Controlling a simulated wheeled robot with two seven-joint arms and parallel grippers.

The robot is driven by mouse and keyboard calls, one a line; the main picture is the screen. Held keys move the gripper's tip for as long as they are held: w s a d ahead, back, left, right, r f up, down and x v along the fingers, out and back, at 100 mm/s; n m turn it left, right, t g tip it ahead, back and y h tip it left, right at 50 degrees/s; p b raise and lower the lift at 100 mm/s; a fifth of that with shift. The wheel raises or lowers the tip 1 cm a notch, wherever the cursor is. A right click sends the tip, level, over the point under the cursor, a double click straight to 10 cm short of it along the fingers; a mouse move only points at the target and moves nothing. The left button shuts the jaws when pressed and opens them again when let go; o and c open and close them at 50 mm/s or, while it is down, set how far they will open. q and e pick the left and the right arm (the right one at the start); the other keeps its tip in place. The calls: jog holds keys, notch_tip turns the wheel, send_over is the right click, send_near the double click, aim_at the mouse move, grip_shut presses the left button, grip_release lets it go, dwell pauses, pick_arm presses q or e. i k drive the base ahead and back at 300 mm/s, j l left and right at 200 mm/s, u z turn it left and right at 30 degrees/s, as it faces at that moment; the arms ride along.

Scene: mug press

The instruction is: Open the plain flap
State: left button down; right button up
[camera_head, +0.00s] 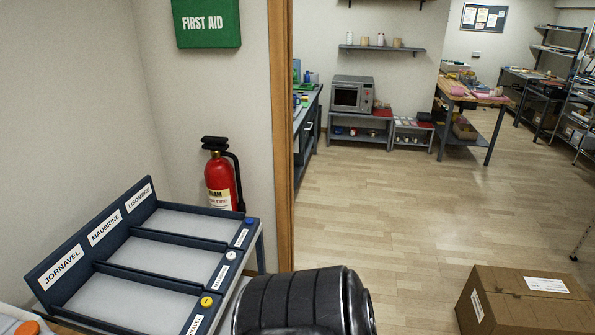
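A brown cardboard box (510,314) stands on the floor at the bottom right, cut off by the lower edge of the head view. Its top looks closed. One part of the top, toward the back right, bears a white label (547,285); the nearer part of the top is plain brown. A second white label (477,305) is on its left side. Neither of my grippers is in view. A dark, ridged, rounded form at the bottom middle seems to be part of my own arm, left of the box and apart from it in the picture.
A dark blue tray rack (140,265) with name labels stands at the lower left. A red fire extinguisher (221,180) is behind it. A wooden door frame (281,130) stands left of the middle. The wooden floor (430,210) behind the box is clear.

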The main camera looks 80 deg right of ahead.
aim_at(517, 310)
jog(key=z, duration=4.55)
jog(key=i+j+z, duration=0.15)
jog(key=z, duration=0.6)
jog(key=i+j+z, duration=0.25)
jog(key=j, duration=0.35)
jog(key=i+j+z, duration=0.25)
jog(key=i+j, duration=0.15)
jog(key=j, duration=0.3)
jog(key=i+j+z, duration=0.15)
jog(key=j, duration=0.2)
jog(key=j+z, duration=0.1)
jog(key=j, duration=0.3)
jog(key=i, duration=0.05)
